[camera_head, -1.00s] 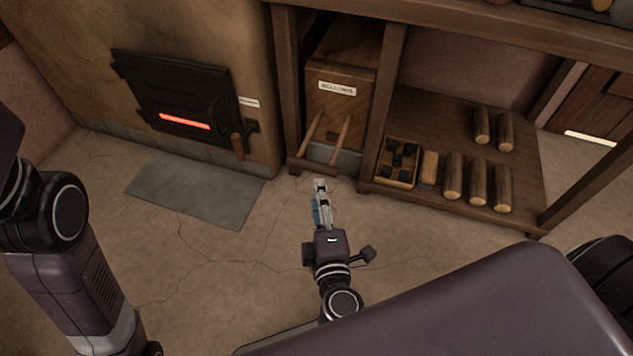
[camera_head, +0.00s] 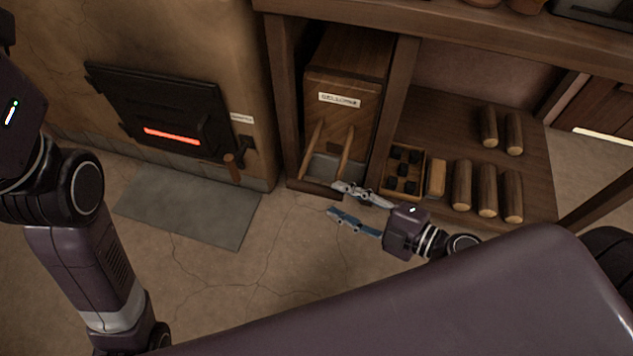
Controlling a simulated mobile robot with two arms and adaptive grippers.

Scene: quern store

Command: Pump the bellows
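The bellows (camera_head: 341,120) is a wooden box with a white label, standing in the left bay of the wooden shelf unit. Two wooden handles, a left one (camera_head: 313,150) and a right one (camera_head: 346,152), slant at its front. My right gripper (camera_head: 334,199) is in front of the bellows, low near the floor, pointing left. Its two fingers are spread apart with nothing between them. The upper finger overlaps the base of the right handle in the picture; I cannot tell whether they touch. My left arm stands at the left edge; its gripper is out of view.
A furnace with a black door (camera_head: 165,109) and glowing slot stands left, a grey floor plate (camera_head: 189,206) before it. Right of the bellows are a crate (camera_head: 387,184) of dark lumps, a wooden block (camera_head: 436,178) and several logs (camera_head: 487,188). The floor between is clear.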

